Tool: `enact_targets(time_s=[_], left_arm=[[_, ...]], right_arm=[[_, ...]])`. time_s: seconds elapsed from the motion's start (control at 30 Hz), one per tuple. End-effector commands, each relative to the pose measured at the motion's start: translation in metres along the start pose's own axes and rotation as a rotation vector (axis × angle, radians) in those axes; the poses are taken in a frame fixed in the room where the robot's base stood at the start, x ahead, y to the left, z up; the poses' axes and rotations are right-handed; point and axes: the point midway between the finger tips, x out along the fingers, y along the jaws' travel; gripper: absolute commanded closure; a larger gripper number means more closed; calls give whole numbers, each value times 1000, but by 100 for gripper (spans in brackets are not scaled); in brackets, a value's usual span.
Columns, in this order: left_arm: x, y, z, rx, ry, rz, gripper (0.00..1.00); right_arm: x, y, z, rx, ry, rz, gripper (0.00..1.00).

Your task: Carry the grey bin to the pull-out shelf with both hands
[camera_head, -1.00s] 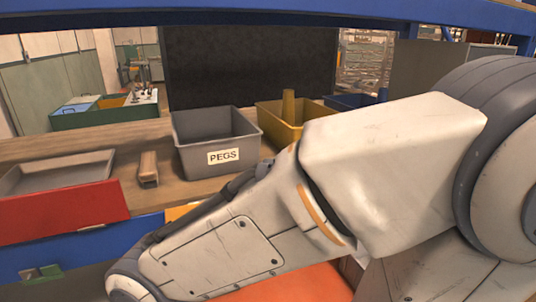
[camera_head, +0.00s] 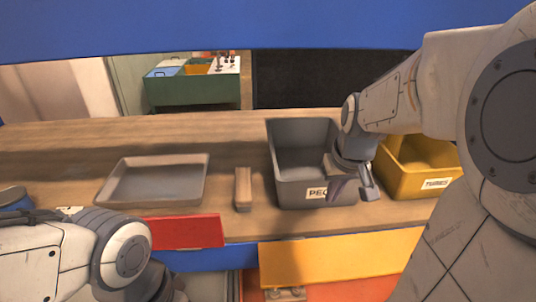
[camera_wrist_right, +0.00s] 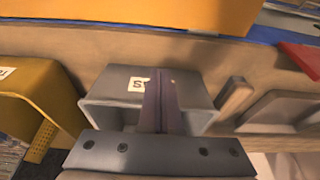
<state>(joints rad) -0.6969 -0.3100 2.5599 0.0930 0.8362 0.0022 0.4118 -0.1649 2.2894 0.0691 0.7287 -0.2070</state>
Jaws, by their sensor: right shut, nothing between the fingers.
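The grey bin (camera_head: 272,160), labelled for pegs, stands upright on the wooden bench, open at the top. My right gripper (camera_head: 354,192) is at the bin's front right corner, hiding part of its label. In the right wrist view its shut, empty fingers (camera_wrist_right: 163,105) overlap the bin (camera_wrist_right: 115,84); I cannot tell whether they touch it. My left arm comes in at the lower left, in front of the bench, with its gripper out of view. A yellow-orange panel (camera_head: 340,257) lies below the bench edge; I cannot tell whether it is the pull-out shelf.
Left of the bin are a small wooden block (camera_head: 242,188) and a shallow grey tray (camera_head: 155,182). A yellow bin (camera_head: 415,182) stands close on the right. A red panel (camera_head: 186,232) hangs at the front edge. A blue beam (camera_head: 200,30) crosses above.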

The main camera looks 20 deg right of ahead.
Motion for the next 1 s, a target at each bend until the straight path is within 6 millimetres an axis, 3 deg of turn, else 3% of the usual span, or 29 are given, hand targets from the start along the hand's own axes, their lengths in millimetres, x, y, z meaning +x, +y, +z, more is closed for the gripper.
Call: enact_targets(time_s=[0.47,0.7,1.0], left_arm=[[-8,1,0,0,0,0,50],[-25,2,-1,0,0,0,50],[-27,2,-1,1,0,0,50]], right_arm=[[95,4,4,7,-10,1,100],[100,3,-28,5,-4,1,100],[105,2,-37,4,-2,1,100]])
